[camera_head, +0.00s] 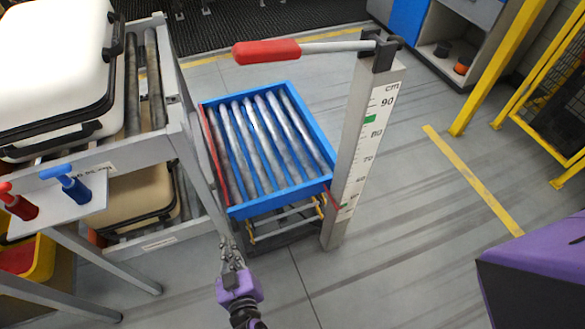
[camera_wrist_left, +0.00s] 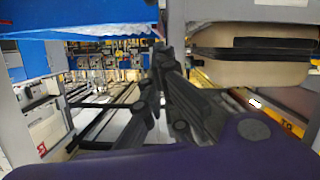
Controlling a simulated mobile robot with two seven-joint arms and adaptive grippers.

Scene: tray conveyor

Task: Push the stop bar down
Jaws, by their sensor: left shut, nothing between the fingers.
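A red bar (camera_head: 212,150) runs along the left edge of the blue-framed roller table (camera_head: 280,199), facing the rack; I cannot tell if it is the stop bar. A lever with a red handle (camera_head: 266,51) lies roughly level at the top of the scale post (camera_head: 357,150). My left gripper (camera_head: 229,247) is shut and empty, low in front of the roller table's near left corner and well below the red handle. The left wrist view shows its dark fingers (camera_wrist_left: 166,58) between a blue edge and a tan case. My right gripper is not in view.
A grey rack (camera_head: 188,150) at left holds a white case (camera_head: 55,60) and a tan case (camera_head: 135,195). A small shelf carries red (camera_head: 18,203) and blue (camera_head: 68,184) handles. Yellow posts (camera_head: 497,70) stand at right.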

